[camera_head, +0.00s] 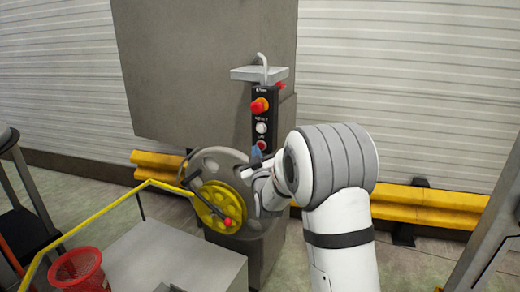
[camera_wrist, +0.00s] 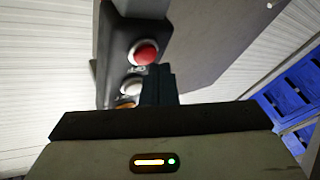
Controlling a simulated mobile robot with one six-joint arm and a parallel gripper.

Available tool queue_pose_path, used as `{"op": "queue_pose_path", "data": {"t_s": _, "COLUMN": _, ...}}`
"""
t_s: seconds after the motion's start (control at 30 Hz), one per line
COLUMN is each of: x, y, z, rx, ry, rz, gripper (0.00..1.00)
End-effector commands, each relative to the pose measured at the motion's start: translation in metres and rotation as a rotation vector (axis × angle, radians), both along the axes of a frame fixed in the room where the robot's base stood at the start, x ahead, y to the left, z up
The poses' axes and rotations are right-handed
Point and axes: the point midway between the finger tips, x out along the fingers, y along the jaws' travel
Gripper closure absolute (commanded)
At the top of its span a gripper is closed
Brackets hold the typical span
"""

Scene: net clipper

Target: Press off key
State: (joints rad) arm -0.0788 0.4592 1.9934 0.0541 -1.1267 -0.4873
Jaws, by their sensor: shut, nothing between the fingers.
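A black control box (camera_head: 263,112) is on the grey machine, with a red-and-orange knob (camera_head: 260,106) at the top, a white button (camera_head: 261,128) below it and a red button (camera_head: 261,145) lowest. The labels are too small to read. In the wrist view the order is flipped: the red button (camera_wrist: 145,53) is at the top, then the white button (camera_wrist: 131,87) and part of the orange knob (camera_wrist: 125,105). My gripper (camera_head: 256,151) is shut and empty, just below the red button. In the wrist view its fingertips (camera_wrist: 158,72) are close beside the red button; contact cannot be told.
A grey wheel with a yellow hub (camera_head: 221,205) stands just left of my gripper. A yellow rail (camera_head: 100,221), a grey box (camera_head: 180,262) and a red basket (camera_head: 79,270) are at the lower left. Yellow barriers (camera_head: 425,207) run along the wall.

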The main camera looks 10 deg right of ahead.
Motion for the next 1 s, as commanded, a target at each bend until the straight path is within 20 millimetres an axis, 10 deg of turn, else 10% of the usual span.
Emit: {"op": "queue_pose_path", "data": {"t_s": 1.0, "x": 0.0079, "y": -0.0055, "z": -0.0007, "rx": 0.000, "ry": 0.000, "rz": 0.000, "gripper": 1.00}}
